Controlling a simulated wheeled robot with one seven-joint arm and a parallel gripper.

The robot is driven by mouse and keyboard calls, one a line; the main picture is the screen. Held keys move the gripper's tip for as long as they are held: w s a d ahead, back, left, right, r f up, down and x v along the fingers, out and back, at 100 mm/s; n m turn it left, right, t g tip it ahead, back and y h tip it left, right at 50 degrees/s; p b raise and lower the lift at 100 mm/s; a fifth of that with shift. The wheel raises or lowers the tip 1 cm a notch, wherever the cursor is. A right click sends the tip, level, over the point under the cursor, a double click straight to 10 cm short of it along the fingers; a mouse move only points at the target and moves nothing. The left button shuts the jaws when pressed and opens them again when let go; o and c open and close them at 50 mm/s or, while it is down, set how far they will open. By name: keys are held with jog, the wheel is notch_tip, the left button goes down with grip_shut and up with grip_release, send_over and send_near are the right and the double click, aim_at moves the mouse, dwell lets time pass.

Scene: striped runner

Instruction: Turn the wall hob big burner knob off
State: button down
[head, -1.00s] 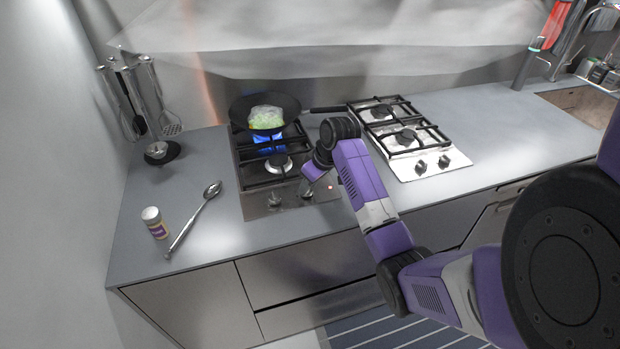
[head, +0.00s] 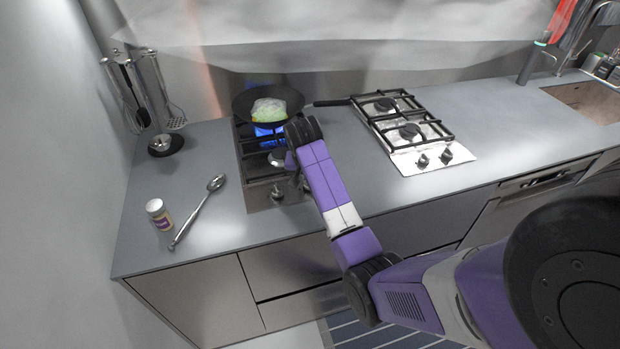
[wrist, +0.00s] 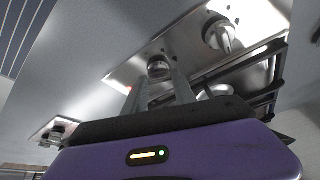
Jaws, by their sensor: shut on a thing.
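The wall hob (head: 262,200) is the left one, with a blue flame (head: 268,131) burning on its rear burner under a black pan (head: 243,104). Its left knob (head: 277,193) is in plain view and also shows in the wrist view (wrist: 220,36). Its right knob (wrist: 158,68), the one nearer the small red light (wrist: 127,89), sits between the fingers of my gripper (wrist: 160,80), which is shut on it. In the head view my arm covers most of the gripper and this knob. I cannot tell the knob's exact angle.
A second hob (head: 428,160) with two knobs stands to the right, unlit. The pan's handle (head: 330,103) points right, behind my wrist. The counter between the hobs is clear.

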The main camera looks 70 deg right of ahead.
jog(key=m, duration=0.2)
jog(key=m+g, duration=0.1)
jog(key=m, duration=0.1)
jog(key=w+m+g, duration=0.1)
jog(key=m, duration=0.1)
jog(key=shift+m+b, duration=0.3)
jog(key=shift+b, duration=0.1)
jog(key=m+g+b, duration=0.1)
jog(key=m, duration=0.1)
jog(key=m+b, duration=0.1)
jog(key=m, duration=0.1)
jog(key=shift+d+f+g+y, duration=0.1)
jog(key=shift+d+g+y, duration=0.05)
jog(key=shift+g+y, duration=0.2)
jog(key=shift+w+d+m+g+y+b, duration=0.1)
jog(key=shift+m+g+y+b, duration=0.25)
jog(key=shift+m+b, duration=0.75)
jog(key=shift+m, duration=0.4)
jog(key=c, duration=1)
grip_release()
jog(key=v, duration=0.8)
